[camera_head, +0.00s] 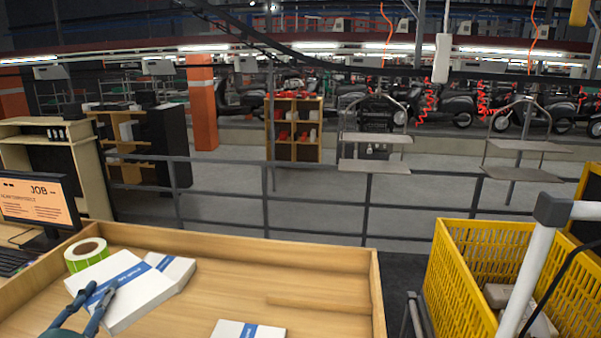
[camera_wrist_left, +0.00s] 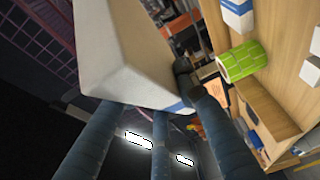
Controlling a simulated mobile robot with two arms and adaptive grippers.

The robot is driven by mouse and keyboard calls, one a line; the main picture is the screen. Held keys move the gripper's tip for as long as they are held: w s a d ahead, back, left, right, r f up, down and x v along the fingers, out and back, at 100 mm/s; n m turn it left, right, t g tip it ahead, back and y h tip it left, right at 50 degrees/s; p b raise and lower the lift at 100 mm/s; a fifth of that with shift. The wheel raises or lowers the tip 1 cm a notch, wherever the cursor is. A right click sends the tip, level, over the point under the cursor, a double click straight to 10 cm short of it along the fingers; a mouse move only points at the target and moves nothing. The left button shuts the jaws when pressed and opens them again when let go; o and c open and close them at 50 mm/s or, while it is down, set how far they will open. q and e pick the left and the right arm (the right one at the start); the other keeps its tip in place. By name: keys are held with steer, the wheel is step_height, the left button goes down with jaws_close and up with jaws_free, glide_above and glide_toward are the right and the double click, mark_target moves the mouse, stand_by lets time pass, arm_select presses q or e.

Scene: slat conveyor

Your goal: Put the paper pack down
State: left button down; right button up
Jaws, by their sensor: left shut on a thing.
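A white paper pack with a blue stripe (camera_head: 140,300) is held by my left gripper (camera_head: 97,292) over the left part of a wooden tray (camera_head: 250,252). My left gripper is shut on the near left part of this pack. In the left wrist view the held pack (camera_wrist_left: 130,55) fills the upper left, between the fingers (camera_wrist_left: 165,110). A second white and blue pack (camera_head: 178,270) lies in the tray just behind the held one, partly covered by it. A third pack (camera_head: 250,331) is cut off at the bottom edge. My right gripper is not in view.
A green label roll (camera_head: 86,257) stands in the tray's far left corner, close to the held pack. A low wooden strip (camera_head: 318,304) lies at the right. The tray's middle is free. A yellow crate (camera_head: 462,280) stands to the right, a monitor (camera_head: 38,205) to the left.

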arm_select(q)
steer(key=s+d+f+m+h, duration=0.2)
steer(key=s+d+f+h, duration=0.1)
steer(key=s+d, duration=0.55)
steer(key=s+d+f+m+g+h, duration=0.15)
steer(key=s+d+h, duration=0.25)
steer(key=s+d, duration=0.45)
steer(key=s+d+f+m+h, duration=0.35)
steer(key=s+d, duration=0.25)
steer(key=d, duration=0.4)
steer(key=shift+w+a+r+n+t+y, duration=0.85)
steer(key=shift+w+a+n+y, duration=0.8)
steer(key=shift+a+n+y, duration=1.65)
step_height(320, 180, down, 14)
steer(key=d+m+y+b, duration=0.1)
steer(key=b, duration=1.3)
steer(key=shift+d+f, duration=0.2)
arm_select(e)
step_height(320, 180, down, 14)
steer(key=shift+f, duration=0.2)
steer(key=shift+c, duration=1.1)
arm_select(q)
steer(key=shift+a, duration=0.1)
